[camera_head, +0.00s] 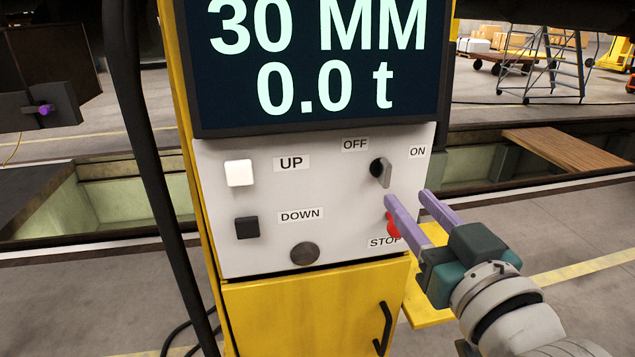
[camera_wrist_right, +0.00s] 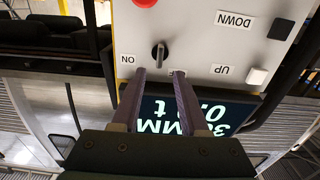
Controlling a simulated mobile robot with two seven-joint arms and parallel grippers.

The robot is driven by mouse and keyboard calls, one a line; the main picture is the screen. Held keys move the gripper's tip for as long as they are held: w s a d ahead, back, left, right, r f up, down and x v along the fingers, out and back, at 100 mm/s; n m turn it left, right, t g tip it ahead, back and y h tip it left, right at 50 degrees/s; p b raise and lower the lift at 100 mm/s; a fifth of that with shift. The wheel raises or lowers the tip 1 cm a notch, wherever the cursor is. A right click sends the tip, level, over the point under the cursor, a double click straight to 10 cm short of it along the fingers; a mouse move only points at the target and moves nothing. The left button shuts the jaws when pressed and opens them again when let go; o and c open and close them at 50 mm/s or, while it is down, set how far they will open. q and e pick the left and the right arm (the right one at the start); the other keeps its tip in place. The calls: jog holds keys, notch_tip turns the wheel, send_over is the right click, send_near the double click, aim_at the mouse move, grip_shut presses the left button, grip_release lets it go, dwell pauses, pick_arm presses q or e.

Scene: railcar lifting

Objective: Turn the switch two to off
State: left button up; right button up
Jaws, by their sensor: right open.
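A rotary switch (camera_head: 381,171) with a grey handle on a dark base sits at the upper right of the control panel (camera_head: 330,215). Its OFF label (camera_head: 355,145) is up and left of it, and its ON label (camera_head: 417,152) is up and right. I cannot tell exactly which label the handle points to. My right gripper (camera_head: 407,197) is open, its purple fingers in front of the panel just below and right of the switch. In the right wrist view the switch (camera_wrist_right: 159,53) lies just beyond the gap between the fingertips (camera_wrist_right: 160,73), which hold nothing. My left gripper is not in view.
A red STOP button (camera_head: 393,226) is partly hidden behind a right finger. UP (camera_head: 239,172) and DOWN (camera_head: 246,227) buttons are on the panel's left. A display (camera_head: 320,70) reads 30 MM and 0.0 t above. A black cable (camera_head: 150,160) hangs left of the yellow cabinet (camera_head: 300,310).

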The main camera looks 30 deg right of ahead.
jog(key=shift+v, duration=1.65)
